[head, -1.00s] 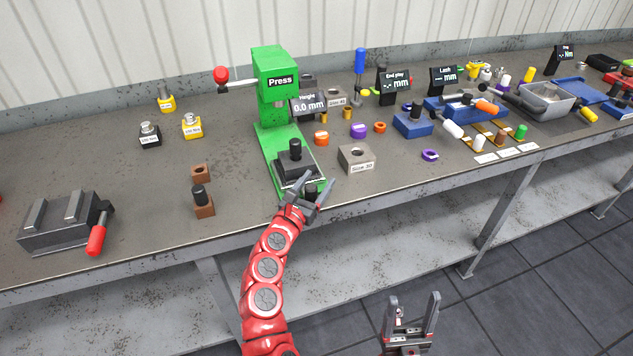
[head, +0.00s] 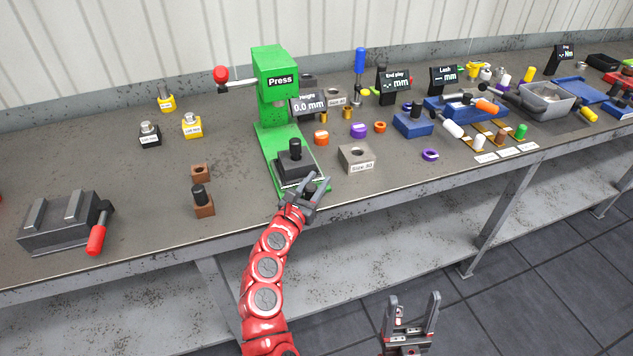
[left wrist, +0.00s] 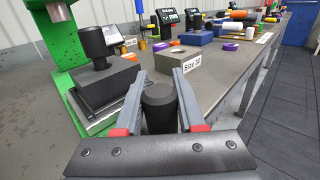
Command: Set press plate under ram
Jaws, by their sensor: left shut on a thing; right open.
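The green press (head: 272,75) stands on the bench, its ram (head: 279,104) raised above the base. A dark block with a black knob (head: 295,163) sits on a light flat plate at the front of the green base; the block also shows in the left wrist view (left wrist: 108,82). My left gripper (head: 314,185) is shut on a black cylindrical knob (left wrist: 160,104) at the base's front end, just in front of the block. What the knob is fixed to is hidden by the gripper. My right gripper (head: 413,305) is open and empty, in front of the bench.
The Size 30 block (head: 356,159) stands close to the right of the base. A height display (head: 308,104) stands beside the press. Brown blocks (head: 203,206) and a grey vise with a red handle (head: 65,222) are at left. The bench's front edge is close to my left gripper.

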